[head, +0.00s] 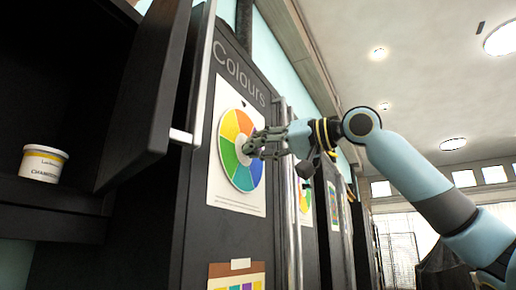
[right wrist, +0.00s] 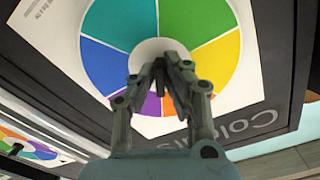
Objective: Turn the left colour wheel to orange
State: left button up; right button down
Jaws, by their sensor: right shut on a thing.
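The left colour wheel (head: 236,150) is a disc of coloured sectors on a white sheet, fixed to a dark panel headed "Colours". In the head view orange and yellow lie at its upper left, green at its lower left and blue at its lower right. It fills much of the right wrist view (right wrist: 200,30). My right gripper (head: 255,147) is at the wheel's centre, with its fingers closed together on the pale hub (right wrist: 147,50). The fingers hide part of the hub and the sectors behind them. My left gripper is not in view.
A second colour wheel (head: 305,197) is on a panel further right, partly hidden by my right arm. An open dark cupboard door (head: 145,95) stands left of the panel. A white tub (head: 43,163) sits on the shelf.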

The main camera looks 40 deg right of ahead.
aim_at(243, 112)
jog(key=shift+r, duration=0.1)
dwell(0.4)
jog(key=c, duration=1.4)
grip_release()
jog(key=shift+w, duration=0.1)
notch_tip(243, 112, up, 10)
jog(key=shift+f, duration=0.1)
